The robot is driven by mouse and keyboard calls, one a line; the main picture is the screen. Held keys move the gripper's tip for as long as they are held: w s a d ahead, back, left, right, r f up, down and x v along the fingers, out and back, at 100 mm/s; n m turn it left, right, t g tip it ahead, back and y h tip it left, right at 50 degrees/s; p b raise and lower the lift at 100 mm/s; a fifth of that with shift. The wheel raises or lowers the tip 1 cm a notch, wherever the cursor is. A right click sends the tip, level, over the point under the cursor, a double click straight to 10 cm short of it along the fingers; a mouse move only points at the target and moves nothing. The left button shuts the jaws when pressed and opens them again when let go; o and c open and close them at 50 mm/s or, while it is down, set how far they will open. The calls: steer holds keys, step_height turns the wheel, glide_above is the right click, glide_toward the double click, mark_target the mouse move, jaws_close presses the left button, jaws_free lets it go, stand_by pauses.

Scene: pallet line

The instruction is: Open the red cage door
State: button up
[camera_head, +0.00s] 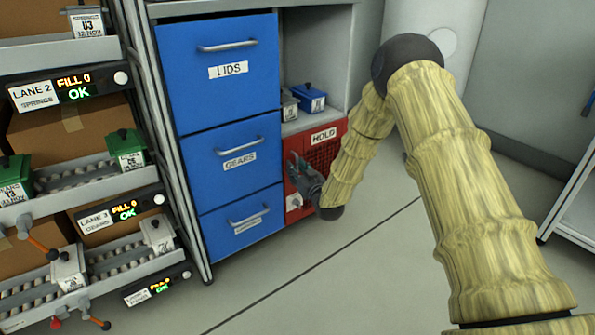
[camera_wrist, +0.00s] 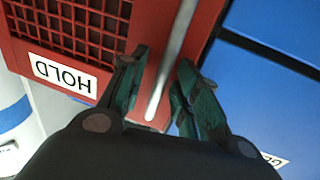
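The red cage door (camera_head: 325,152), with a mesh panel and a HOLD label, sits low in the cabinet, right of the blue drawers. It looks shut, though my arm and gripper hide much of it. In the wrist view the red door (camera_wrist: 110,15) appears upside down, with a pale metal bar handle (camera_wrist: 173,55). My gripper (camera_wrist: 160,85) is open, with its green fingers on either side of the handle and gaps showing between. In the head view my gripper (camera_head: 303,172) is at the left part of the door front.
Blue drawers labelled LIDS (camera_head: 225,95) and GEARS (camera_head: 235,185) stand left of the door. A shelf above it holds a blue box (camera_head: 308,100) and a grey one. Lane racks fill the far left. The floor (camera_head: 350,270) in front is clear.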

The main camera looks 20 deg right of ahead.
steer(key=shift+c, duration=0.5)
jaws_close()
steer(key=shift+d, duration=0.1)
